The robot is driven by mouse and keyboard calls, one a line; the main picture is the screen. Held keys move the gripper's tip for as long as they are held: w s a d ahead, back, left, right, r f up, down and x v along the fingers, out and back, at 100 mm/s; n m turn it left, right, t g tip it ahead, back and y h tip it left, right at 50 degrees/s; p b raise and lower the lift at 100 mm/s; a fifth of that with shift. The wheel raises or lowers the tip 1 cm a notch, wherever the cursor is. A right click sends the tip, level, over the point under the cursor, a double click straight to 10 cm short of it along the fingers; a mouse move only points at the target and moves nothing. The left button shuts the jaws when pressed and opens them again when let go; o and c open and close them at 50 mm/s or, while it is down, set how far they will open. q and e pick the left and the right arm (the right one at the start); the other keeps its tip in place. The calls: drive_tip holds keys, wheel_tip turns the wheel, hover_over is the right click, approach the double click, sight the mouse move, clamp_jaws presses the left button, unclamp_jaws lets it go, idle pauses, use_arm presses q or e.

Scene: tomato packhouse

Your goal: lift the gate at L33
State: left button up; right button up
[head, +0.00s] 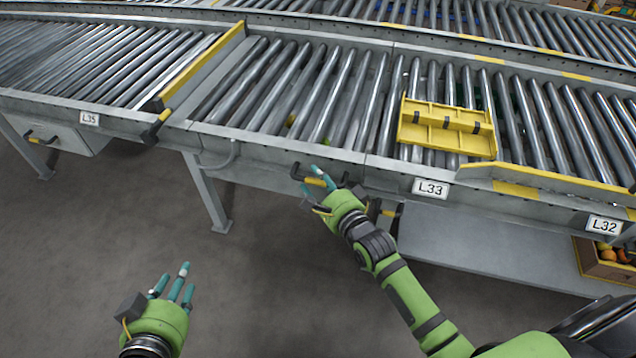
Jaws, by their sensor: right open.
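The L33 label (430,188) is on the front rail of the grey roller conveyor. To its left, a black-and-yellow handle (316,181) sticks out from the rail. My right gripper (316,188) is at this handle, fingers open; I cannot tell whether they touch it. The hand partly hides the handle. A yellow ribbed panel (447,127) with dark clips lies over the rollers above the label; I cannot tell whether it is the gate. My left gripper (172,285) is open and empty over the floor, well away from the conveyor.
A yellow bar (203,66) with a handle (156,126) crosses the rollers near the L35 label (89,118). A yellow-edged rail (545,180) runs towards the L32 label (604,225). A produce crate (606,268) stands low at right. The floor at left is clear.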

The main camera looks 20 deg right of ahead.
clamp_jaws()
